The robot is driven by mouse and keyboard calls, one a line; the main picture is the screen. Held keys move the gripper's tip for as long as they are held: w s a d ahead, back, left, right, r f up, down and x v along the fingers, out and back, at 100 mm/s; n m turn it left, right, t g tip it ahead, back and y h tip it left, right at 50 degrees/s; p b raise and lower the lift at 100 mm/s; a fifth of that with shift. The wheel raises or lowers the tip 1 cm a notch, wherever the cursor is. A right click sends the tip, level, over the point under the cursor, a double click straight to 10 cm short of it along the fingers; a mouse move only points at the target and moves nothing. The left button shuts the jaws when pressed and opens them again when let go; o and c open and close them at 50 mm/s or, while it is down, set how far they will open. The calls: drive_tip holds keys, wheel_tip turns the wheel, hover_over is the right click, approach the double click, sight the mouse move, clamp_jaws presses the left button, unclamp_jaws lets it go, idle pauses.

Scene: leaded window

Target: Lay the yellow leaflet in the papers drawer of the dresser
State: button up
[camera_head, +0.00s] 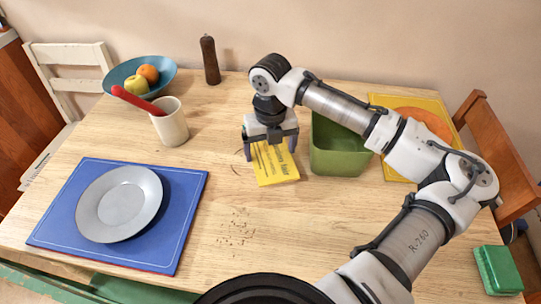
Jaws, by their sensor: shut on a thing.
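The yellow leaflet (277,172) has dark print on it and lies flat, or nearly flat, at the middle of the wooden table. My gripper (270,154) points down over its far part, with one finger on each side, and is shut on it. The gripper hides the leaflet's far end. I cannot tell whether the leaflet touches the table or is slightly above it. No dresser or papers drawer can be made out in this view.
A green bin (340,160) stands just right of the gripper, before a yellow mat (398,177) with an orange plate (432,122). A cup (170,128), fruit bowl (119,74) and pepper mill (209,60) stand at back left. A grey plate lies on a blue mat (175,228).

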sight(271, 155)
drive_tip(key=shift+f, duration=1.65)
drive_tip(key=shift+f, duration=0.15)
drive_tip(key=o, duration=0.7)
